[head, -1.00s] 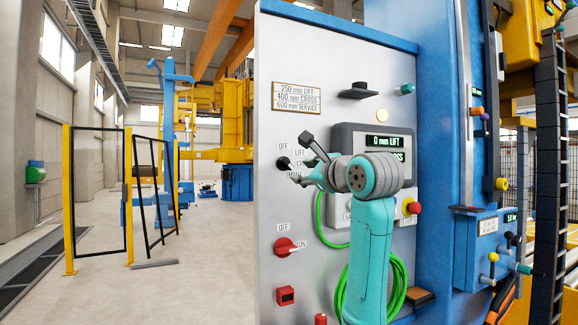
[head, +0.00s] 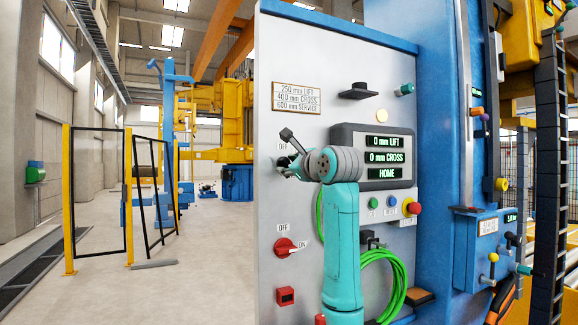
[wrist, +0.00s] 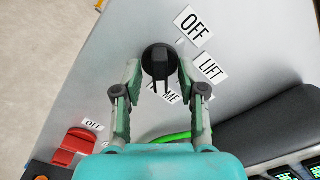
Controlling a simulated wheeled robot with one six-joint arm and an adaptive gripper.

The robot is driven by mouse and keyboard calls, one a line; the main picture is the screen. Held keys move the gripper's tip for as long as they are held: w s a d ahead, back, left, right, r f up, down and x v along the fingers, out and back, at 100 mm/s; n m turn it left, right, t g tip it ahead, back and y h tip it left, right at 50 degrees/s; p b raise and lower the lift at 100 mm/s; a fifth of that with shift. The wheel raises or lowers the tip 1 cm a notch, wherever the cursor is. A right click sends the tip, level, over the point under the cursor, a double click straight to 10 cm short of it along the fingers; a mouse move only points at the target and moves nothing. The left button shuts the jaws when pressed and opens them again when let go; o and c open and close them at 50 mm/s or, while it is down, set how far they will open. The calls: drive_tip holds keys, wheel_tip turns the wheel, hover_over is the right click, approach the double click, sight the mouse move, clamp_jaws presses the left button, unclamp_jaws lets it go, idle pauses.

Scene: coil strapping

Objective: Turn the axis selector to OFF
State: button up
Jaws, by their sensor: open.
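The axis selector (wrist: 159,60) is a round black knob on the grey panel. In the wrist view its ridge points down, toward a partly hidden label ending in "ME". The OFF label (wrist: 194,26) lies up and right of the knob, and the LIFT label (wrist: 210,68) lies to its right. My gripper (wrist: 160,70) is open, with one fingertip on each side of the knob. I cannot tell whether either touches it.
Below is a red rotary switch (head: 286,247) with its own OFF and ON labels. A display (head: 385,157) reads 0 mm LIFT, 0 mm CROSS, HOME. Buttons (head: 391,206) and a coiled green cable (head: 392,280) are nearby.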

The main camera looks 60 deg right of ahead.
drive_tip(key=shift+w, duration=0.1)
clamp_jaws()
